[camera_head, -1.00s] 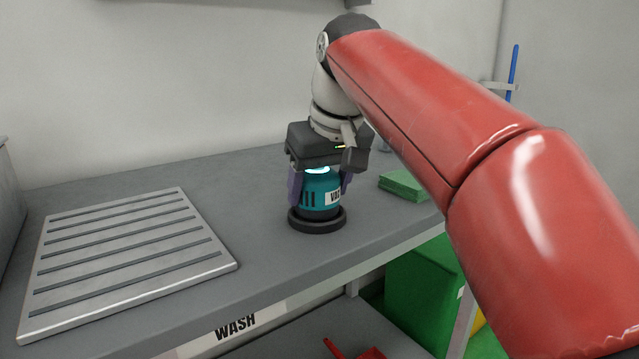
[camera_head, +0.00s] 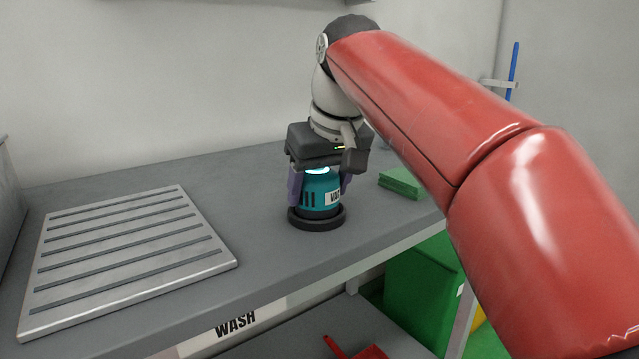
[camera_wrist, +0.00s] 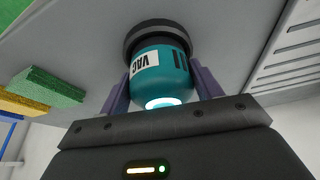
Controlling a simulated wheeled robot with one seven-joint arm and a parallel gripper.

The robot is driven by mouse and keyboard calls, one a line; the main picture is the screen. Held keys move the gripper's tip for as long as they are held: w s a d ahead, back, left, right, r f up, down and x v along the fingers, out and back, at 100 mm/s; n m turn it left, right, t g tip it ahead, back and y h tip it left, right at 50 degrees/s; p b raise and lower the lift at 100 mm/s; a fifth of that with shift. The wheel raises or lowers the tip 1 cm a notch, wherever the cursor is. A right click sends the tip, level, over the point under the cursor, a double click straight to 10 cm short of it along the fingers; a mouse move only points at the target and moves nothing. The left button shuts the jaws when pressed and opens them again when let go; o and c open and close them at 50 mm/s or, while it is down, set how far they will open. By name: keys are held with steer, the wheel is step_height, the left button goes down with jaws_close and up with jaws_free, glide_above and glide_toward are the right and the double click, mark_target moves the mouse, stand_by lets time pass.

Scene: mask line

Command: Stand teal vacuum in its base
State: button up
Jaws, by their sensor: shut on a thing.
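The teal vacuum (camera_head: 316,190), with a white VAC label and a lit ring on top, stands upright in its round black base (camera_head: 317,222) on the grey bench. The base's rim surrounds the vacuum's lower end. My gripper (camera_head: 320,186) is above it, with its two purple fingers shut on the vacuum's sides. The wrist view shows the vacuum (camera_wrist: 160,74) between the fingers (camera_wrist: 160,90), its lower end inside the base (camera_wrist: 157,33). The very bottom of the vacuum is hidden by the rim.
A slatted metal drainboard (camera_head: 125,262) lies on the bench to the left. A green sponge (camera_head: 401,184) lies to the right of the base, beyond my gripper. The wall rises behind the bench. A green bin (camera_head: 420,290) stands below at the right.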

steer(key=shift+f, duration=0.4)
steer(key=o, duration=0.7)
steer(key=shift+c, duration=0.2)
steer(key=shift+r, duration=0.1)
steer(key=p+v, duration=0.1)
steer(key=v, duration=0.1)
steer(key=shift+s+r+p, duration=0.1)
steer(key=shift+r+p, duration=0.25)
steer(key=shift+p, duration=0.05)
steer(key=v, duration=0.8)
steer(key=shift+s, duration=0.2)
